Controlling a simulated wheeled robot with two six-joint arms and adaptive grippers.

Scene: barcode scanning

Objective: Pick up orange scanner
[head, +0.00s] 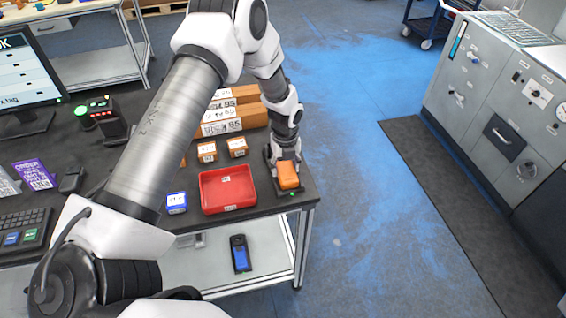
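The orange scanner (288,177) sits at the right front corner of the dark table, on a black base with a small green light. My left gripper (285,160) points down right at the scanner, just behind it in the picture. Its fingertips are small and partly hidden by the scanner, so I cannot tell whether they touch it or how far apart they are. My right gripper is not in view.
Cardboard boxes (221,126) stand behind. A monitor (25,75) and keyboard (25,229) are at left. Open floor (370,190) lies right of the table.

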